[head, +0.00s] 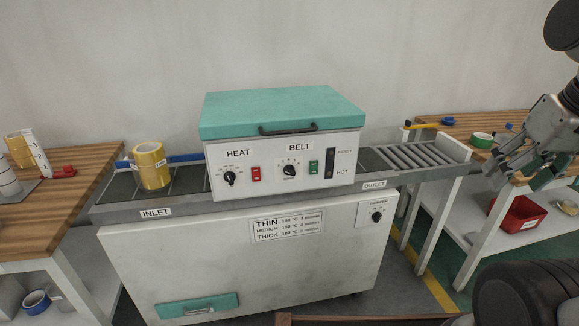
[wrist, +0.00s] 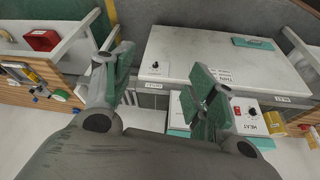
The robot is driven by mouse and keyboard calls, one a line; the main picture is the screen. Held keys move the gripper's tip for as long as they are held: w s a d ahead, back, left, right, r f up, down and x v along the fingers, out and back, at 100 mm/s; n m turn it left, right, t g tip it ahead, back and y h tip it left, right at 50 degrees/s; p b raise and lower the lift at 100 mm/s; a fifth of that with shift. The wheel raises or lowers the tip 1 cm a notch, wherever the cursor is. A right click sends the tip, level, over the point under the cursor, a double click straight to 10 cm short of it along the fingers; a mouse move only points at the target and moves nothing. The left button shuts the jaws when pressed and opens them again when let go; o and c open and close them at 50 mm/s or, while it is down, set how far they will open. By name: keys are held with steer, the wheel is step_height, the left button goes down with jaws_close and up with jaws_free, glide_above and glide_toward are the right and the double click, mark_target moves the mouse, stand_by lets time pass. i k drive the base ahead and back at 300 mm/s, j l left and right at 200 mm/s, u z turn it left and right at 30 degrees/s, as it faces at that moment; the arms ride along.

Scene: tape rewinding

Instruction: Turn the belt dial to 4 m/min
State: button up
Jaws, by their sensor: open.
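The belt dial (head: 289,170) is a small black knob under the BELT label on the white front panel of the heating unit (head: 340,140). Its scale is too small to read, so I cannot tell its setting. The similar heat dial (head: 230,178) is to its left. My gripper (head: 515,172) is open and empty at the right, well away from the panel, near the right-hand table. In the wrist view my gripper (wrist: 162,72) has its green-padded fingers wide apart. There the heat dial (wrist: 252,111) shows, while a finger seems to hide the belt dial.
A red switch (head: 256,174) and a green switch (head: 313,167) flank the dials. The teal lid (head: 280,107) has a front handle. Yellow tape rolls (head: 151,165) stand at the inlet. The outlet rollers (head: 420,155) lie between panel and gripper. A red bin (head: 518,214) sits on the right shelf.

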mark_target(288, 169)
steer(key=l+u, duration=0.7)
steer(key=k+l+u, duration=0.1)
steer(key=l+u, duration=0.25)
steer(key=l, duration=0.15)
